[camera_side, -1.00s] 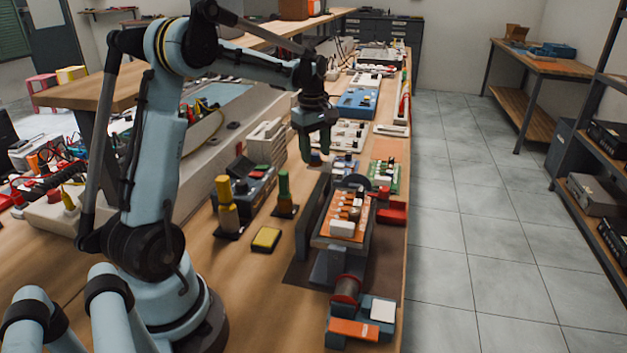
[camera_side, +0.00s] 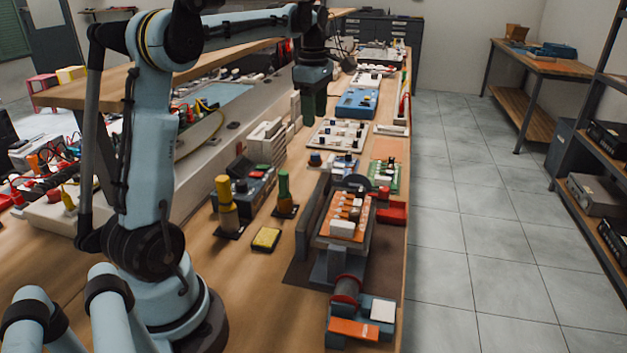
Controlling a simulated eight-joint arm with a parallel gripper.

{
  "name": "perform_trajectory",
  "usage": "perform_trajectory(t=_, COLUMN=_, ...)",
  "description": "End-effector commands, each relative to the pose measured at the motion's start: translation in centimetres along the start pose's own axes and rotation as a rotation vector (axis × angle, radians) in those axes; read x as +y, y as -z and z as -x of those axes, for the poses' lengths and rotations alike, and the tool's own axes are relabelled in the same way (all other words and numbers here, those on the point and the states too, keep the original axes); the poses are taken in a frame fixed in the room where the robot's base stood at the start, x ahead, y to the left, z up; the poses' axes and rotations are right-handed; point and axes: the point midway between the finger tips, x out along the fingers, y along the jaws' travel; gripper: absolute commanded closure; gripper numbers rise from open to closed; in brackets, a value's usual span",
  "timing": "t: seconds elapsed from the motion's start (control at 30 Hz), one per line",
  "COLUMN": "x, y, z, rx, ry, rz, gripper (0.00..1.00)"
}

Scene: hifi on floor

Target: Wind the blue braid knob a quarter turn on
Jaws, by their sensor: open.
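A small dark blue knob (camera_side: 315,159) stands on the bench at the left of a small light board; it looks like the blue braid knob. Its top is clear of my gripper, and any pointer mark on it is too small to read. My gripper (camera_side: 309,124), with dark green fingers pointing down, hangs above and beyond the knob in this view, apart from it. The gripper is open with nothing seen between the fingers, though the gap is hard to make out from this side.
A white board with several dark knobs (camera_side: 338,134) lies behind. An orange circuit board (camera_side: 345,218) sits in a fixture in front, near a red-brown spool (camera_side: 347,288). Yellow and green bottles (camera_side: 284,188) stand to the left. Floor is clear beyond the bench's right edge.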

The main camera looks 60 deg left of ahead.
Motion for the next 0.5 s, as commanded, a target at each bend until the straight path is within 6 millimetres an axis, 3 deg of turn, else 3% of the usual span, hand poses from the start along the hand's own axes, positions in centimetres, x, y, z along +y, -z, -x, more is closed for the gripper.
perform_trajectory(t=0.13, x=0.0, y=0.0, z=2.6, rx=0.0, ry=0.0, rz=-0.001, gripper=0.5)
perform_trajectory(t=0.5, x=-3.6, y=-4.5, z=2.5, rx=0.002, ry=-0.114, rz=-0.424, gripper=0.5)
